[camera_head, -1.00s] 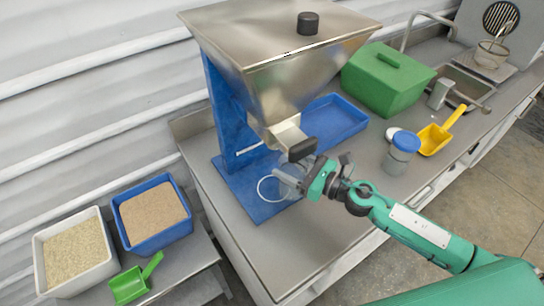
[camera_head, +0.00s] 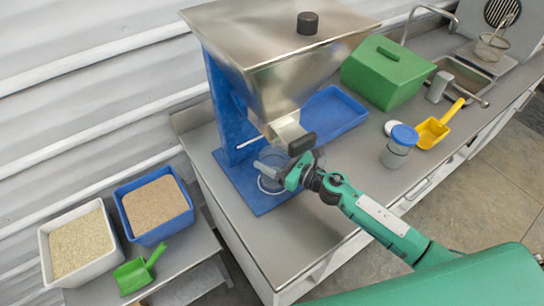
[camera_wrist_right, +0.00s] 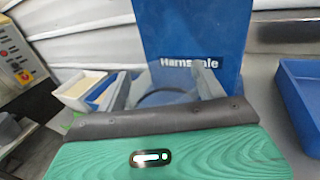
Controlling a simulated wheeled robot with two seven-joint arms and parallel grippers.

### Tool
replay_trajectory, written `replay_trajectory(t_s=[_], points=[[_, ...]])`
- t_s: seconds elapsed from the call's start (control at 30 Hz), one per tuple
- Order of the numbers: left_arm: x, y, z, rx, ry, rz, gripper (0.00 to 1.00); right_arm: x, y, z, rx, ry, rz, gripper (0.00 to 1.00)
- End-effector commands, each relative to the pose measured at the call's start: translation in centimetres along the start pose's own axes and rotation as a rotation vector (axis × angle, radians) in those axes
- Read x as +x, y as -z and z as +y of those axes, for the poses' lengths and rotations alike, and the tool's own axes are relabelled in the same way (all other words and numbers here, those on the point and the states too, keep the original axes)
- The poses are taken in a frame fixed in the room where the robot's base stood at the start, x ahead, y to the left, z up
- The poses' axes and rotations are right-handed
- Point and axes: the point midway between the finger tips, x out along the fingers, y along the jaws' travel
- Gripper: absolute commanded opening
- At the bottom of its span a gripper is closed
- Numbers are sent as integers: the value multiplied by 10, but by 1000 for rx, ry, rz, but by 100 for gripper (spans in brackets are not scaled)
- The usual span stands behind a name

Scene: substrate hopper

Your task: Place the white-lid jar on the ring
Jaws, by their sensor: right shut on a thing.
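My right gripper (camera_head: 274,172) is shut on the clear, open-topped jar (camera_head: 271,181), below the hopper's spout. The fingers hide part of the jar. The white ring (camera_head: 261,186) lies on the blue base plate, and the jar appears over or within it; I cannot tell whether the jar touches the plate. In the right wrist view, my gripper's fingers (camera_wrist_right: 167,92) straddle the faint jar in front of the blue hopper stand. A white lid (camera_head: 391,127) lies on the bench beside the blue-lid jar (camera_head: 400,143). My left gripper is not in view.
The steel hopper (camera_head: 275,50) on its blue stand (camera_head: 222,110) rises above my gripper, with the spout (camera_head: 288,132) close over it. A blue tray (camera_head: 335,115), green box (camera_head: 385,75) and yellow scoop (camera_head: 432,130) stand to the right. Bare bench lies in front.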

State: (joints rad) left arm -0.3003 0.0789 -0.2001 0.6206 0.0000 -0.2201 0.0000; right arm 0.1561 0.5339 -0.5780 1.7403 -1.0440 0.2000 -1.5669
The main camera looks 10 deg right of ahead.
Motion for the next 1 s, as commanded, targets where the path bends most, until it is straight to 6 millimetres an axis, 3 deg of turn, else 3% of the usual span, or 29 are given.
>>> replay_trajectory(t_s=[0.17, 0.2, 0.3, 0.67, 1.0], points=[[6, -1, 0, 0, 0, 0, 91, 0, 5, 0, 0, 0, -1, 32], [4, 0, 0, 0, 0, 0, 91, 0, 3, 0, 0, 0, 0, 77], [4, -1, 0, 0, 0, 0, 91, 0, 3, 0, 0, 0, 0, 91], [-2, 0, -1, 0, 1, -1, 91, 0, -2, 0, 0, 0, 0, 91], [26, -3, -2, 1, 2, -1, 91, -63, 5, 1, 0, 0, 3, 91]])
